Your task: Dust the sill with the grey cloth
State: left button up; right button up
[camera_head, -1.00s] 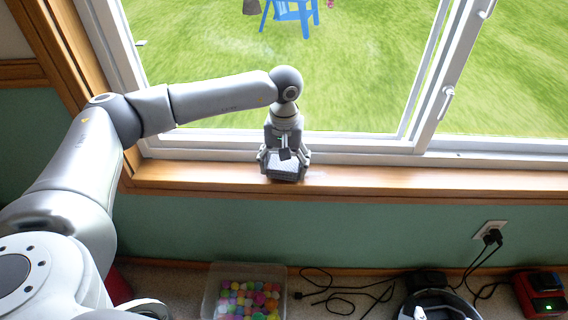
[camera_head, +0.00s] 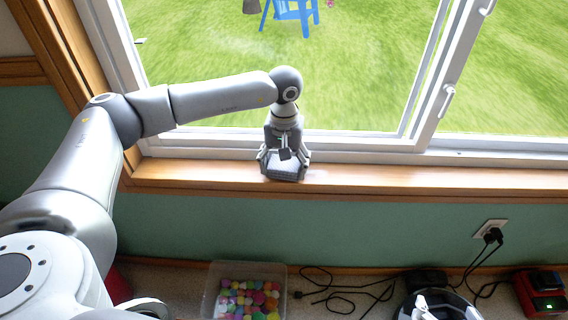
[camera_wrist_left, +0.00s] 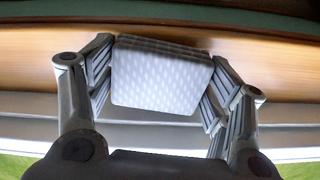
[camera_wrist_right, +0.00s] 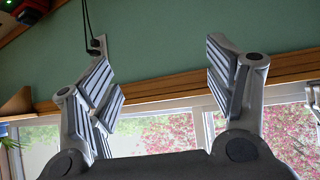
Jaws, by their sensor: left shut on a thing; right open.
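The grey cloth (camera_head: 284,173) is a folded, patterned pad on the wooden sill (camera_head: 400,181), below the window. My left gripper (camera_head: 284,165) is shut on the cloth from above. In the left wrist view the cloth (camera_wrist_left: 160,78) sits between both fingers of the left gripper (camera_wrist_left: 158,85), over the wooden sill (camera_wrist_left: 270,60). Whether the cloth's underside touches the sill is hidden, though it looks to be at the sill surface. My right gripper (camera_wrist_right: 165,85) is open and empty in the right wrist view, facing the green wall.
The window frame (camera_head: 330,147) runs behind the sill. The sill is bare to the right of the cloth. On the floor below stand a bin of coloured balls (camera_head: 247,297), black cables (camera_head: 345,291) and a red-black device (camera_head: 541,292). A plug sits in the wall outlet (camera_head: 490,235).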

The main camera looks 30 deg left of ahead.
pick_arm(q)
jog(key=shift+f, duration=0.1)
pick_arm(e)
jog(key=shift+w, duration=0.15)
jog(key=shift+w+a+r, duration=0.1)
jog(key=shift+w+r, duration=0.05)
jog(key=shift+r, duration=0.05)
pick_arm(q)
jog(key=shift+f, duration=0.15)
pick_arm(e)
jog(key=shift+w+a+r+t, duration=0.1)
jog(key=shift+w+r+t, duration=0.2)
jog(key=shift+t, duration=0.1)
pick_arm(q)
jog(key=shift+d, duration=0.1)
